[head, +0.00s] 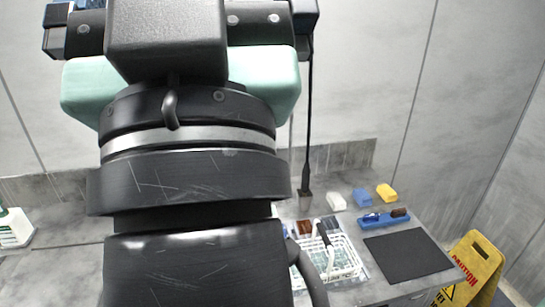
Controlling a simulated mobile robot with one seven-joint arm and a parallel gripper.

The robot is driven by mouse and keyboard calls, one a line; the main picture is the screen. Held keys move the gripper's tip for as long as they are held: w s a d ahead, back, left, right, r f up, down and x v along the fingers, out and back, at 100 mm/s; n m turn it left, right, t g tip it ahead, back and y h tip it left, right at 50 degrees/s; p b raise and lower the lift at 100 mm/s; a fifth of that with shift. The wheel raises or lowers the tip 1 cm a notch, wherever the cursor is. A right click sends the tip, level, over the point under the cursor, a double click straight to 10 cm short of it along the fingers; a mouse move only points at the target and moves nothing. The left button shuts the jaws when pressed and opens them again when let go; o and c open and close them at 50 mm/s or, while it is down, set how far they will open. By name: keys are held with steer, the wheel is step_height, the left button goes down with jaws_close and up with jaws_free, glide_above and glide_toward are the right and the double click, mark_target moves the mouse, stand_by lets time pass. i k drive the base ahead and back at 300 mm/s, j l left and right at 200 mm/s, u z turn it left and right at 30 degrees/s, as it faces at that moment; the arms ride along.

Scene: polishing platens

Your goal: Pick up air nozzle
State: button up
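My own arm's wrist fills the left and middle of the head view. The hand end of my gripper (180,38) is at the top edge, with a pale green body and a dark crossbar. Its fingertips are not visible, so I cannot tell how far apart they are or whether they hold anything. I cannot make out the air nozzle for certain. A thin black hose or rod (308,120) runs down to a small base at the back of the bench. A white wire basket (348,262) on the bench holds several small items, partly hidden by my arm.
The grey bench (50,265) carries a black mat (408,257), a blue tray (385,220), and white (336,202), blue (362,197) and yellow (386,192) blocks. A yellow caution sign (473,268) stands at the right. Grey walls close the back.

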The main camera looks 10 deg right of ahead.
mark_target(305, 170)
steer(key=i+l, duration=1.1)
steer(key=i, duration=0.2)
steer(key=i+l, duration=0.15)
steer(key=i, duration=0.25)
steer(key=i+l, duration=0.2)
steer(key=i, duration=0.25)
steer(key=u, duration=0.05)
